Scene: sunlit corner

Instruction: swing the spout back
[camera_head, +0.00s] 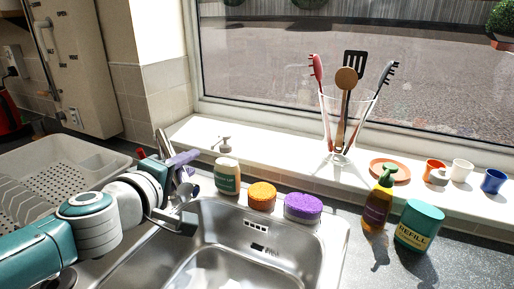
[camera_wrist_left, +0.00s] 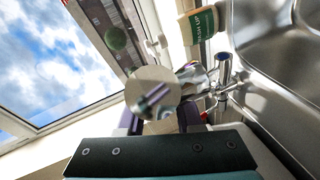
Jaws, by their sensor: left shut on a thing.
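The chrome tap (camera_head: 187,190) stands at the back left of the steel sink, partly hidden behind my left arm. My left gripper (camera_head: 178,166) is at the tap with its purple-grey fingers around the spout. In the left wrist view, the spout's round metal end (camera_wrist_left: 153,93) fills the space in front of my left gripper (camera_wrist_left: 157,118), with one finger on each side. The gripper is shut on the spout. The tap's body and handles (camera_wrist_left: 222,82) show just to the right of it. My right gripper is not in view.
A wash-up bottle (camera_head: 228,177), an orange sponge (camera_head: 262,196) and a purple sponge (camera_head: 303,207) stand behind the sink basin (camera_head: 210,226). A dish rack (camera_head: 62,168) is at left. A soap bottle (camera_head: 377,205) and refill tub (camera_head: 419,226) stand right.

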